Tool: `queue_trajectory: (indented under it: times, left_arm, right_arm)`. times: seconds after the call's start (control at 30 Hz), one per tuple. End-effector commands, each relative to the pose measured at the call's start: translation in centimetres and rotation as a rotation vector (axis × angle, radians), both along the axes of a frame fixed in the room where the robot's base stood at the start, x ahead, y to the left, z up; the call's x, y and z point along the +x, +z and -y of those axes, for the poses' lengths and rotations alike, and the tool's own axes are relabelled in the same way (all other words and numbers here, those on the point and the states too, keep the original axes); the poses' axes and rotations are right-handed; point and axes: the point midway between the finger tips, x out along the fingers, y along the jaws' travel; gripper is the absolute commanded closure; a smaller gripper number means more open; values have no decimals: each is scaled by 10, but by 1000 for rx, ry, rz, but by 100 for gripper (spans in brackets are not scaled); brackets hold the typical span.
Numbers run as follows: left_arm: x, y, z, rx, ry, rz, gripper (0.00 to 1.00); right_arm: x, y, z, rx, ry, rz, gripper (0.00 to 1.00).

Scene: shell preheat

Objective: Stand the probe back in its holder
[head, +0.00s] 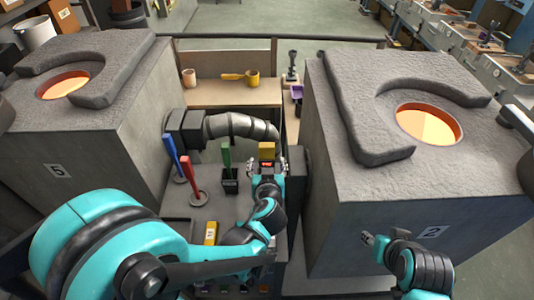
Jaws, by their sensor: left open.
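I cannot tell for sure which tool is the probe. A green-handled tool (226,156) stands upright in a black block holder (230,186). A blue rod (172,152) and a red rod (189,172) stand tilted at ring-shaped bases to its left. My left gripper (267,168) is open, to the right of the black holder, in front of a yellow box (267,149) with a small red display. Whether it touches the box is hidden. My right gripper (376,244) is in front of the right furnace, and its jaw gap is unclear.
The left furnace (130,120) and right furnace (318,130) have glowing openings on top. A thick dark pipe (238,125) crosses between them. A yellow handheld device (211,233) lies on the bench near my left arm. A back shelf (220,92) carries cups.

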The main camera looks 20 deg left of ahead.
Motion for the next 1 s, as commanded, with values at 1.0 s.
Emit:
queue_trajectory:
  times: [1.0]
  left_arm:
    - [-158,16,-35,-65,-218,-539,32]
  right_arm:
    - [0,6,0,0,0,0,60]
